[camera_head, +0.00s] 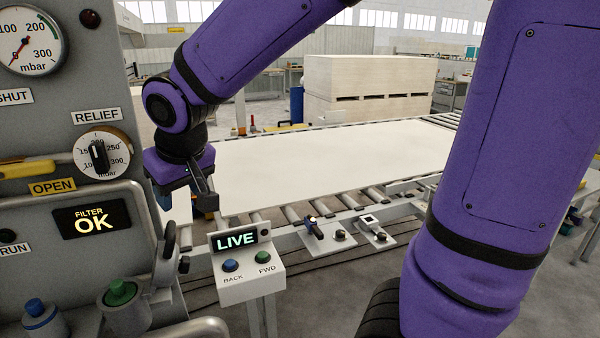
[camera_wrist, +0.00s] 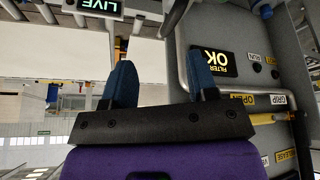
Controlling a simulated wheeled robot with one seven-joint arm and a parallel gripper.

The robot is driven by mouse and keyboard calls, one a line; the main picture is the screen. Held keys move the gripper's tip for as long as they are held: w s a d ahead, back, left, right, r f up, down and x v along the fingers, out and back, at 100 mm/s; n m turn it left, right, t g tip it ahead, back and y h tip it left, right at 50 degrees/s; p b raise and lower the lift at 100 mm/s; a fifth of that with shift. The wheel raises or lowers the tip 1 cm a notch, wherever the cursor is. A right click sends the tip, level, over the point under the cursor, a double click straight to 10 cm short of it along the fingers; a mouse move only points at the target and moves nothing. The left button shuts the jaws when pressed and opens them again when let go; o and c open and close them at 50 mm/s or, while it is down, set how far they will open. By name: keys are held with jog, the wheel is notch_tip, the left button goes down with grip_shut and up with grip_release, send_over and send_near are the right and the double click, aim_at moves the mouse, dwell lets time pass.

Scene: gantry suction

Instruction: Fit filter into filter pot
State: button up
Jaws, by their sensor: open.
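My gripper (camera_head: 203,196) is beside the right edge of the grey control panel (camera_head: 110,185), over the near side of the roller conveyor. In the wrist view its two blue fingertips (camera_wrist: 161,78) stand wide apart with nothing between them. A black display (camera_head: 92,218) on the panel reads FILTER OK; it also shows in the wrist view (camera_wrist: 213,60). A green-topped round part (camera_head: 122,300) and a blue-topped part (camera_head: 42,318) are at the panel's lower front. I cannot tell whether either is the filter or the filter pot.
A small LIVE box (camera_head: 245,265) with BACK and FWD buttons stands right of the panel. A pale sheet (camera_head: 320,160) lies on the conveyor, with a board stack (camera_head: 370,88) behind. A yellow lever (camera_head: 27,168) and RELIEF dial (camera_head: 101,153) are on the panel.

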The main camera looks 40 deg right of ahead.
jog(key=s+d+r+m, duration=0.1)
jog(key=s+d+r, duration=0.1)
jog(key=s+d, duration=0.4)
jog(key=s+d+r, duration=0.3)
jog(key=s+d, duration=0.3)
jog(key=s, duration=0.5)
jog(key=shift+d+m, duration=0.25)
jog(key=shift+m, duration=0.15)
jog(key=shift+r, duration=0.1)
